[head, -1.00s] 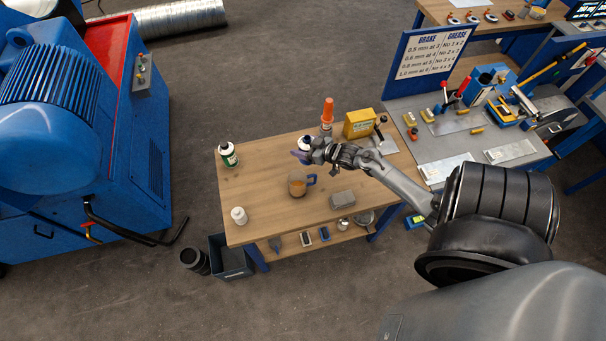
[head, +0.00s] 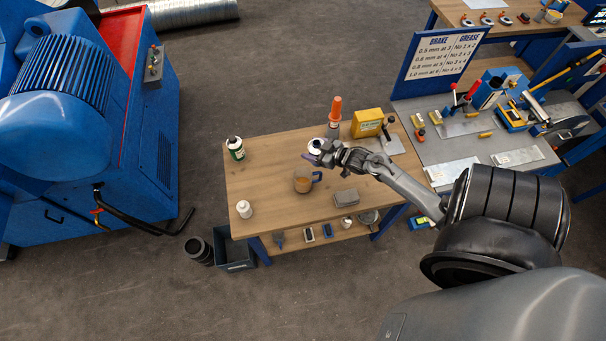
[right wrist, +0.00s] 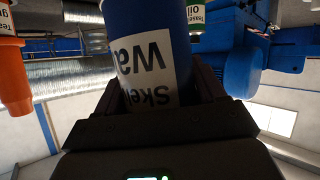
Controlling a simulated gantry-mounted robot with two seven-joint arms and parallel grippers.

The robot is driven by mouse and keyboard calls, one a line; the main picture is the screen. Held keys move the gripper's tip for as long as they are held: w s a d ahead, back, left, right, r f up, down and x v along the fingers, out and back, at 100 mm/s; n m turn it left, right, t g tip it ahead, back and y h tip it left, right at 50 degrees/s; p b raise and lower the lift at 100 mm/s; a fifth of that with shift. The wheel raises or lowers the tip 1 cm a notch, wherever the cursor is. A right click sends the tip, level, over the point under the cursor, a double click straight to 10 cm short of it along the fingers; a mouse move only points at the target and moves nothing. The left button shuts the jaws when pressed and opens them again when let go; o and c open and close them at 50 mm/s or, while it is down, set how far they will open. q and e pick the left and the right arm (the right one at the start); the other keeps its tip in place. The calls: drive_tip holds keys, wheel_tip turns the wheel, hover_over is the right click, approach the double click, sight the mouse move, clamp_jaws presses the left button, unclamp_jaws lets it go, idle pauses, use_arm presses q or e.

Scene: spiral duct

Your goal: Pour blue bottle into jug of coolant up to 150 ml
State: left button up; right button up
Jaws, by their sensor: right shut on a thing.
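My right gripper (head: 316,153) is shut on a blue bottle (right wrist: 148,25) with a white label, which fills the middle of the right wrist view. The label print there is upside down. In the head view the bottle is small and partly hidden by the gripper, so its tilt is hard to tell. The gripper (right wrist: 155,98) holds it above the wooden table, behind and slightly right of the jug. My left gripper is not in view.
The wooden table (head: 270,203) holds a green-and-white bottle (head: 236,149), a white bottle (head: 244,209), an orange-topped bottle (head: 335,112), a yellow box (head: 367,122) and a grey block (head: 346,198).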

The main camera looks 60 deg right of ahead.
drive_tip(key=shift+a, duration=0.1)
drive_tip(key=shift+f+n+b, duration=0.3)
drive_tip(key=shift+w+a+f+n+g+h+b, duration=0.1)
drive_tip(key=shift+a+f+n+g+h+b, duration=0.25)
drive_tip(key=shift+f+n+h+b, duration=0.2)
drive_tip(key=shift+w+a+r+n+h, duration=0.1)
drive_tip(key=shift+a+n+h, duration=0.1)
drive_tip(key=shift+n+h, duration=0.05)
drive_tip(key=shift+w+a+n+g+h+b, duration=0.1)
drive_tip(key=shift+a+n+g+h+b, duration=0.25)
drive_tip(key=shift+b, duration=0.45)
drive_tip(key=shift+a+n+h+b, duration=0.15)
drive_tip(key=shift+n+h+b, duration=0.15)
drive_tip(key=shift+n+h, duration=0.05)
drive_tip(key=shift+f, duration=0.2)
drive_tip(key=shift+n+h+b, duration=0.3)
drive_tip(key=shift+n+b, duration=0.1)
drive_tip(key=shift+b, duration=0.2)
